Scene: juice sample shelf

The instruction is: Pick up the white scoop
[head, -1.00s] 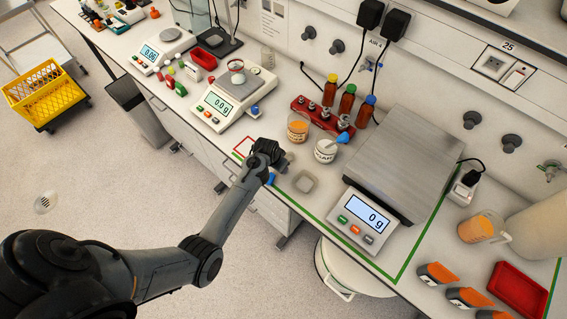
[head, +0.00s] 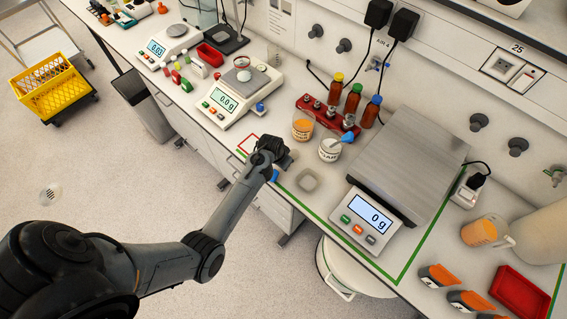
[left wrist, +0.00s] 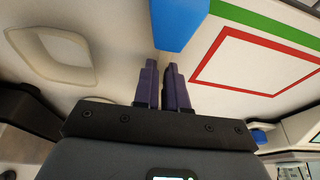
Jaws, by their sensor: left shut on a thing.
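My left gripper (head: 287,159) is low over the front strip of the bench, between the red outlined square and a small pale dish. In the left wrist view its two dark purple fingers (left wrist: 163,65) are close together, with a thin pale strip between them. I take this strip to be part of the white scoop (left wrist: 163,74); the rest of it is hidden by the fingers. A blue piece (left wrist: 180,22) shows just beyond the fingertips, and I cannot tell whether it touches what is held. My right gripper is not in view.
The pale dish (head: 308,180) is right of the gripper. Behind stand an orange-filled jar (head: 303,126) and a white jar (head: 329,151) with a blue-handled tool. A large scale (head: 405,165) is at right, a smaller scale (head: 238,95) at back left. The red outlined square (head: 245,144) is empty.

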